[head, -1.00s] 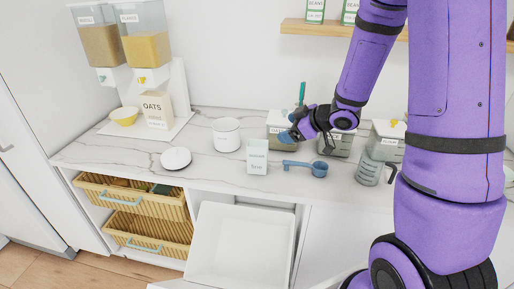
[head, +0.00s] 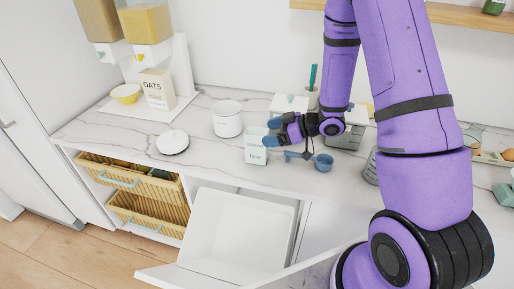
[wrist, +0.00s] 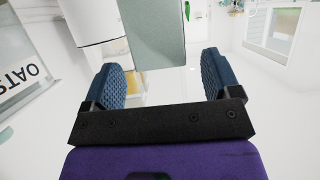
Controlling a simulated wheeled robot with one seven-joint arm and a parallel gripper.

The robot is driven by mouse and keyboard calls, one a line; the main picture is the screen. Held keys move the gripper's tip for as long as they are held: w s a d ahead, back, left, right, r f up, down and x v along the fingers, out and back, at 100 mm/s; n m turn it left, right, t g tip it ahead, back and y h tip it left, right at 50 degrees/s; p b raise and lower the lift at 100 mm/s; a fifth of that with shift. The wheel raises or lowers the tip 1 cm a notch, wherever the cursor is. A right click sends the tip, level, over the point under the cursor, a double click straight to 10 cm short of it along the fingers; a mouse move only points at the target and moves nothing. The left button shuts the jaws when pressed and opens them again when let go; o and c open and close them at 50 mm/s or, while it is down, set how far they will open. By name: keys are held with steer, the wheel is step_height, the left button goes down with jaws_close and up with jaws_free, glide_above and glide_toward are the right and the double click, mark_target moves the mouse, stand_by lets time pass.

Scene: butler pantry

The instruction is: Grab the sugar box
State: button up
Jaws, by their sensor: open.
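The small pale grey-green box (head: 255,149) stands upright on the marble counter; its label is too small to read surely, but it looks like the sugar box. My gripper (head: 270,133) is just to its right, near its upper part, with blue fingertips pointing left toward it. In the wrist view the box (wrist: 152,35) stands ahead, between the lines of the two open fingers (wrist: 157,75). Nothing is between the fingers, and the box appears beyond their tips.
A white canister (head: 227,119) stands left of the box, and a blue measuring scoop (head: 322,162) lies to its right, below my gripper. A round white lid (head: 172,142) and the oats box (head: 158,88) are farther left. An open white bin (head: 238,228) sticks out below the counter.

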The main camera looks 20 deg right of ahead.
mark_target(257, 135)
steer(key=shift+x, duration=2.6)
steer(key=shift+c, duration=0.2)
steer(key=c, duration=1.4)
steer(key=shift+r, duration=0.1)
